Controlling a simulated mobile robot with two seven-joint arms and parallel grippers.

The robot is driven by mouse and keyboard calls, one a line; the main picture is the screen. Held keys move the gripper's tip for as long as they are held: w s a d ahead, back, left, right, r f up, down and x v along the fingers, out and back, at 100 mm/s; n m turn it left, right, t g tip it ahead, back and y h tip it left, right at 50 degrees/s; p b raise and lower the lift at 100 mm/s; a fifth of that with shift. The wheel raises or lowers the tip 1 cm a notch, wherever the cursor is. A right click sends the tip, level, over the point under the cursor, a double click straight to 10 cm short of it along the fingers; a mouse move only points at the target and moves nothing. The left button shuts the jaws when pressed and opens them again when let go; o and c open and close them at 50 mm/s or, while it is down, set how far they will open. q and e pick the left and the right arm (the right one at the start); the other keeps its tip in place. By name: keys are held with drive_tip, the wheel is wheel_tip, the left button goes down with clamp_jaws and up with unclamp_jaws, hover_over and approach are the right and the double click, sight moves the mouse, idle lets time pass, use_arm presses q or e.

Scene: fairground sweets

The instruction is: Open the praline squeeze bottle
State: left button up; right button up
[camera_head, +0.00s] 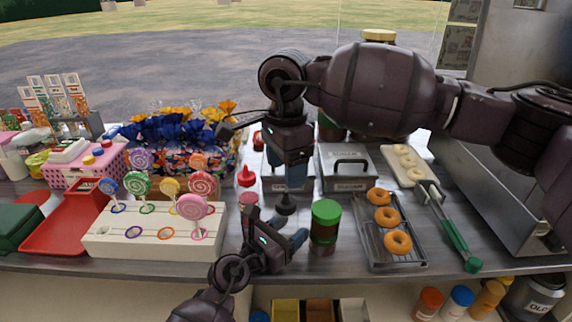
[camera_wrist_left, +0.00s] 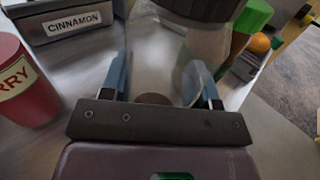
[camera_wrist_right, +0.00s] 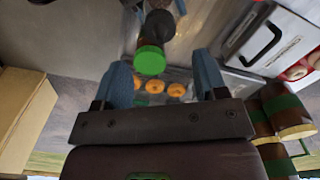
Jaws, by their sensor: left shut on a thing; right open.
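The praline squeeze bottle has a clear body (camera_wrist_left: 165,55) with a dark cap (camera_wrist_left: 205,8) in the left wrist view. A little brown shows low inside it. In the head view its dark cap (camera_head: 285,204) shows above my left gripper, and the body is mostly hidden. My left gripper (camera_head: 276,228) is shut on the bottle's body, a finger on each side; the cap is still on. My right gripper (camera_head: 289,181) is open, pointing down above and behind the cap. Its fingers (camera_wrist_right: 162,75) show nothing between them that they touch.
A green-lidded jar (camera_head: 326,224) stands close right of the bottle, with a doughnut tray (camera_head: 390,256) beyond. A red bottle (camera_head: 246,177) and a cinnamon box (camera_wrist_left: 72,22) are close by. The lollipop stand (camera_head: 150,244) is left. Bare counter lies between jar and tray.

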sight(286, 191)
drive_tip(key=m, duration=0.4)
drive_tip(key=shift+m, duration=0.3)
drive_tip(key=m, duration=2.3)
drive_tip(key=shift+m, duration=0.3)
drive_tip(key=m, duration=0.3)
drive_tip(key=shift+m, duration=0.4)
drive_tip(key=shift+f, duration=4)
